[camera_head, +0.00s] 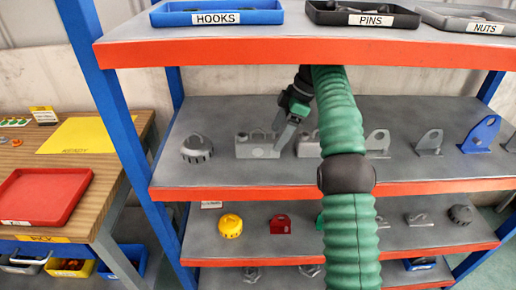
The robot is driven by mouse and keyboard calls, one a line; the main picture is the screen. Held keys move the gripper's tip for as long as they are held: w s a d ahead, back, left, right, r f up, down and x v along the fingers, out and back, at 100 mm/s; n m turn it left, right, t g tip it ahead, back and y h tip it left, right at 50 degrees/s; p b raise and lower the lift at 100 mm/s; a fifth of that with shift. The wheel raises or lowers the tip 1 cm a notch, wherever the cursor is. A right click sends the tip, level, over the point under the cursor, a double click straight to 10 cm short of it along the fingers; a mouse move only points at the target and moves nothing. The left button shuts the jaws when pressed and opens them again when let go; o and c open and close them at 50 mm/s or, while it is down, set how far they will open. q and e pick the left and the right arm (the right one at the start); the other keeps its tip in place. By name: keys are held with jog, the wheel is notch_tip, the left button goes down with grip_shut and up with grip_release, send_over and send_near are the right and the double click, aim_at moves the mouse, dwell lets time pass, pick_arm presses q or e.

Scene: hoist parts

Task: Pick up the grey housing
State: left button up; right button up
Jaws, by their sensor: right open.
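On the middle shelf (225,178) stand several grey parts. A round, ribbed grey part (196,149) is at the left, and a wide grey block (250,148) with bumps on top is beside it. I cannot tell for certain which one is the grey housing. My right gripper (282,138) is open and points down at the right end of the grey block, partly in front of it. I cannot tell whether it touches the block. My right arm hides part of the shelf to the right. My left gripper is not in view.
The upper shelf holds trays marked HOOKS (218,17), PINS (363,19) and NUTS (480,25). Brackets, one blue (481,133), stand to the right. A lower shelf holds a yellow part (230,226) and a red part (280,224). A red tray (45,196) lies on the left table.

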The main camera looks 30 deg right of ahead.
aim_at(258, 138)
jog(key=shift+w+a+r, duration=0.1)
jog(key=shift+w+a, duration=0.1)
jog(key=shift+a, duration=0.4)
jog(key=shift+w+a+r, duration=0.1)
jog(key=shift+w+a, duration=0.1)
jog(key=shift+a, duration=0.35)
jog(key=shift+w+a+f, duration=0.1)
jog(key=shift+w+a, duration=0.1)
jog(key=shift+a, duration=0.15)
jog(key=shift+w+a, duration=0.4)
jog(key=b+x, duration=0.3)
jog(key=shift+w+d+f, duration=0.1)
jog(key=shift+w+f, duration=0.1)
jog(key=shift+f, duration=0.1)
jog(key=shift+w, duration=0.1)
jog(key=shift+a+r, duration=0.3)
jog(key=shift+a, duration=0.1)
jog(key=shift+c, duration=1.2)
jog(key=shift+d, duration=0.15)
jog(key=c, duration=1)
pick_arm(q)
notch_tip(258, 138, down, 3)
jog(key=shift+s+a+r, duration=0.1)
pick_arm(e)
grip_shut()
